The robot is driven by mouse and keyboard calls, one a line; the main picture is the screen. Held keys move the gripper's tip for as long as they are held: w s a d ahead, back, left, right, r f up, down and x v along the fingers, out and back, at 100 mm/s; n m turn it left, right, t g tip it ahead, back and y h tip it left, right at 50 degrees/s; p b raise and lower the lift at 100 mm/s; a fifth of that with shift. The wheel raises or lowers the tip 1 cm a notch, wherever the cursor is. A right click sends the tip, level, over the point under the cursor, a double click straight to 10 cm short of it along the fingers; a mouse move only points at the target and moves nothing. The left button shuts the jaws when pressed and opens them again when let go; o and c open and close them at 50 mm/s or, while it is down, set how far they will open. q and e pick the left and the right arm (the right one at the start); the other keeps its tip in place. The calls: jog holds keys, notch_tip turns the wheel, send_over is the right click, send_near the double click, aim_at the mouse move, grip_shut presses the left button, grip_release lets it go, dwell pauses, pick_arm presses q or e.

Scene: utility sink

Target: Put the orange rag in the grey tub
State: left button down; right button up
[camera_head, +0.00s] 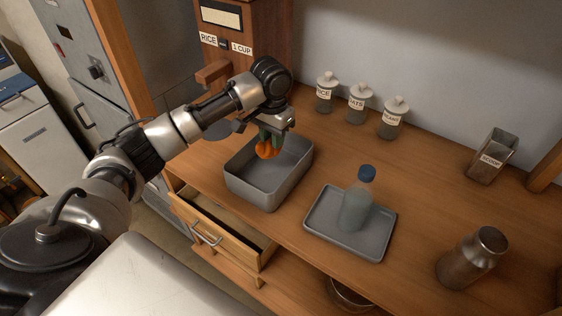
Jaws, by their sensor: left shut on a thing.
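The orange rag (267,150) is a small bunched cloth hanging from my left gripper (270,138). My left gripper points down and is shut on the rag. The grey tub (262,191) is a rectangular open container on the wooden counter. The rag and gripper show over the tub's back left part, near its rim. I cannot tell exactly how far the rag is above the tub's floor. The part of the tub's floor that shows looks empty. My right gripper is not in view.
A grey tray (377,245) holds a clear bottle with a blue cap (356,200). Labelled jars (359,104) stand along the wall. An open drawer (222,228) juts out below the tub.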

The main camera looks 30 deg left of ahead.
aim_at(272, 155)
pick_arm(q)
jog(key=shift+w+f+p, duration=0.15)
jog(key=shift+w+f, duration=0.1)
jog(key=shift+f, duration=0.3)
jog(key=shift+w+f+p, duration=0.15)
jog(key=shift+w+f, duration=0.05)
jog(key=shift+f, duration=0.35)
jog(key=f, duration=0.2)
jog(key=s+f+p, duration=0.1)
jog(key=f, duration=0.1)
jog(key=shift+s, duration=0.1)
jog(key=f, duration=0.3)
jog(key=shift+w+f+p, duration=0.2)
jog(key=shift+w+p, duration=0.05)
jog(key=shift+p, duration=0.05)
jog(key=shift+s, duration=0.1)
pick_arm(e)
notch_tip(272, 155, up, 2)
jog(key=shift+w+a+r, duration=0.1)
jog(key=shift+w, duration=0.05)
pick_arm(q)
jog(key=shift+f, duration=0.1)
jog(key=c, duration=0.9)
grip_release()
jog(key=shift+f, duration=0.1)
jog(key=shift+c, duration=0.2)
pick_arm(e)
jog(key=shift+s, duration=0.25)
